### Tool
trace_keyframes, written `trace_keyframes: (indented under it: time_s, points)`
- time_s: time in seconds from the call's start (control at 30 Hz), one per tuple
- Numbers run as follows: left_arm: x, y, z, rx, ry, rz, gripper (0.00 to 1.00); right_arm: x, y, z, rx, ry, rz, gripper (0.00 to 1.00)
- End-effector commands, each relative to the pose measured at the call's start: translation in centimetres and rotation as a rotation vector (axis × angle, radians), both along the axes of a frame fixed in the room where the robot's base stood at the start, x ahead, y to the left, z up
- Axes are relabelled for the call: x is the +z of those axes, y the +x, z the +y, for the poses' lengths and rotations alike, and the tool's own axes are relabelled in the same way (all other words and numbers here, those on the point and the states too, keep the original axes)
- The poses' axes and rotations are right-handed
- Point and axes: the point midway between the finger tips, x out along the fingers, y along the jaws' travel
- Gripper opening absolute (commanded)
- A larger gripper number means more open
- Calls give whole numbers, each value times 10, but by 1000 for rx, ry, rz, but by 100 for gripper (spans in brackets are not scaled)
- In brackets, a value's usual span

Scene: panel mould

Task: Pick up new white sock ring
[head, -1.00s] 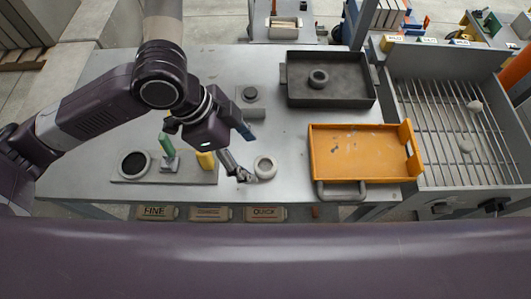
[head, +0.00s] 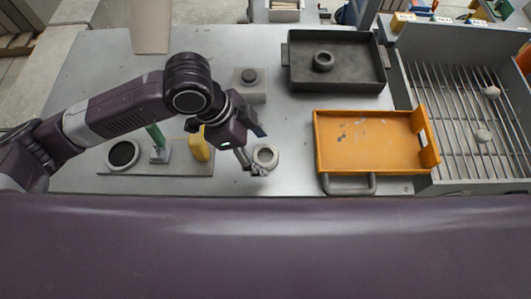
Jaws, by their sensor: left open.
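The white sock ring (head: 265,156) is a small off-white ring lying flat on the grey metal table (head: 290,185), left of the orange tray. My left gripper (head: 259,170) reaches in from the left, tilted downward, with its fingertips at the ring's near left edge. Its jaws are open. Whether a finger touches the ring or is inside it, I cannot tell. My right gripper is not in view.
An orange tray (head: 370,153) stands right of the ring. A board (head: 190,186) with green and yellow tools lies left. A slatted grey bin (head: 470,150) holds pale lumps.

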Motion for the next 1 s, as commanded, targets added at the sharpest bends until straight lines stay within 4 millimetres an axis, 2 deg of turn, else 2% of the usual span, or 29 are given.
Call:
trace_keyframes:
  time_s: [0.2,0.43,0.83,1.0]
  points:
    - [-20,0,-9,1,-1,0,64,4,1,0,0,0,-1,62]
    - [-22,0,-9,0,0,-1,64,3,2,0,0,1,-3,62]
    - [-21,0,-9,0,0,-1,20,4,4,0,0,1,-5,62]
    - [-21,0,-9,1,-1,-2,19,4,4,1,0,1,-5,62]
